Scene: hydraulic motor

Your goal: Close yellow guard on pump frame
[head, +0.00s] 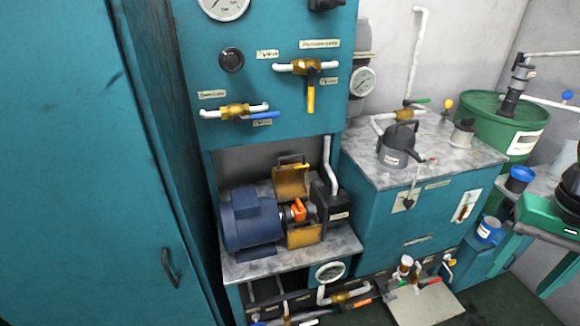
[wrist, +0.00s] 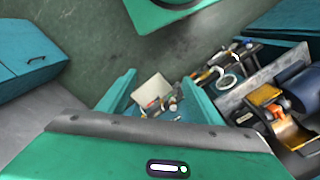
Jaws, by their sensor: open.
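The yellow guard (head: 291,181) stands raised and open at the back of the pump frame, with a dark handle on top. Its lower yellow part (head: 303,235) sits in front, below the exposed orange coupling (head: 299,210). The blue motor (head: 248,222) is to its left and the black pump (head: 330,203) to its right. In the wrist view the raised guard (wrist: 290,133) is at the right edge. The two teal fingers of my gripper (wrist: 160,98) are apart with nothing held between them. My gripper is well away from the guard.
A teal panel with valves (head: 265,85) rises above the frame. A teal tank cabinet (head: 410,225) with a marbled top stands to the right, and a tall teal cabinet (head: 80,170) to the left. A pale plate (head: 430,305) with valves lies low in front.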

